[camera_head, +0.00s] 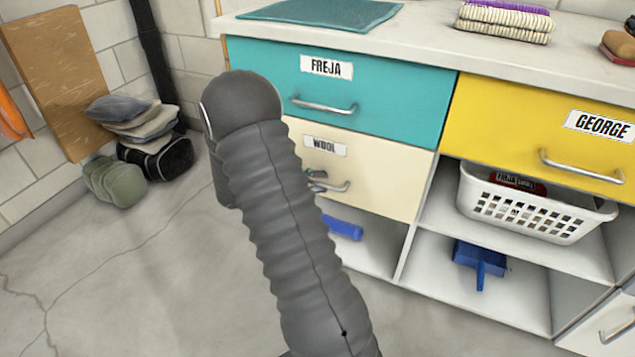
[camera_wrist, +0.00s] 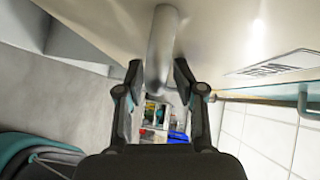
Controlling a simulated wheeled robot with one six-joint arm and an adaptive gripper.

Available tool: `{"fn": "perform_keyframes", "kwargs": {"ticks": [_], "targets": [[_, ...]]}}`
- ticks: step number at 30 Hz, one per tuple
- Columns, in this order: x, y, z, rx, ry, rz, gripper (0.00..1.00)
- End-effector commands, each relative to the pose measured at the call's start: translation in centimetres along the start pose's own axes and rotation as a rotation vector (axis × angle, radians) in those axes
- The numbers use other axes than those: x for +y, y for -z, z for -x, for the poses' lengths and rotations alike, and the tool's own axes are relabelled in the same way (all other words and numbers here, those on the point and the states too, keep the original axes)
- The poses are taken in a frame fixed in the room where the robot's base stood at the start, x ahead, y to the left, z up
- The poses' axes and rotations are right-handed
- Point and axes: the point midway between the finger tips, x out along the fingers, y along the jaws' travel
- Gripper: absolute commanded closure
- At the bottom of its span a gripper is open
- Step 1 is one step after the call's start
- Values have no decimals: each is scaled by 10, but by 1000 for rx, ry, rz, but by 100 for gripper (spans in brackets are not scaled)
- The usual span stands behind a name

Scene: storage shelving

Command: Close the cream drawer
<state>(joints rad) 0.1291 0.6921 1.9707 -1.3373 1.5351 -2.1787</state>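The cream drawer (camera_head: 385,175) has a label reading WOOL and a silver bar handle. It sits below the teal drawer in the head view, and its front looks about level with the teal one; any small gap is hard to tell. My gripper (camera_head: 316,181) is at the drawer's handle, mostly hidden behind my grey arm. In the wrist view, the cream front (camera_wrist: 225,35) fills the upper part. The handle (camera_wrist: 160,50) reaches down between the fingers of my gripper (camera_wrist: 158,78). The fingers are apart, with a gap to the handle on both sides.
The teal drawer (camera_head: 400,95) is directly above, and a yellow drawer (camera_head: 500,120) is to the right. A white basket (camera_head: 535,215) and blue dustpan (camera_head: 480,258) occupy open shelves. Stacked cushions (camera_head: 140,130) lie by the wall.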

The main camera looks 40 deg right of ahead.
Motion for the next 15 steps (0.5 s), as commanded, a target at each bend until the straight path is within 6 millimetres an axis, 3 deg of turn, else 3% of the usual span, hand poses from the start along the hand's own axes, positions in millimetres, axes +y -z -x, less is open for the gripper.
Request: {"fn": "perform_keyframes", "kwargs": {"ticks": [10, 15], "targets": [[0, 0, 5, -2, 1, 1, 63], [0, 0, 24, -4, 1, 0, 63]]}}
